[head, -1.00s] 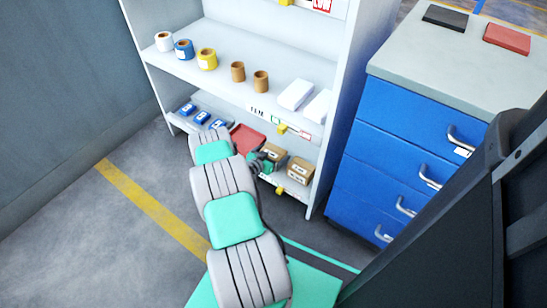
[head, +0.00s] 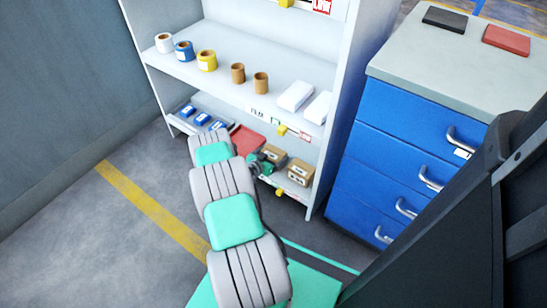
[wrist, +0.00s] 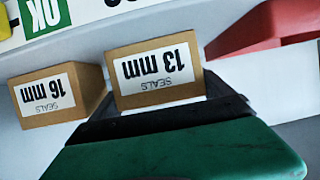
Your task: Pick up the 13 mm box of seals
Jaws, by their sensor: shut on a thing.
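The 13 mm box of seals (wrist: 158,72) is a small brown carton with a white label that reads upside down in the wrist view. It also shows on the low shelf area in the head view (head: 274,153). My gripper (wrist: 160,112), with black fingers and a green body, is shut on this box. In the head view my gripper (head: 262,160) is partly hidden behind my arm. I cannot tell whether the box rests on the shelf or is slightly raised. The similar 16 mm box of seals (wrist: 55,95) sits close beside it, to the left in the wrist view.
A red tray (head: 246,139) and several blue items (head: 201,118) share the low shelf. The shelf above holds tape rolls (head: 184,50), brown rolls (head: 260,82) and white boxes (head: 295,95). A blue drawer cabinet (head: 400,150) stands to the right. The floor in front (head: 90,235) is clear.

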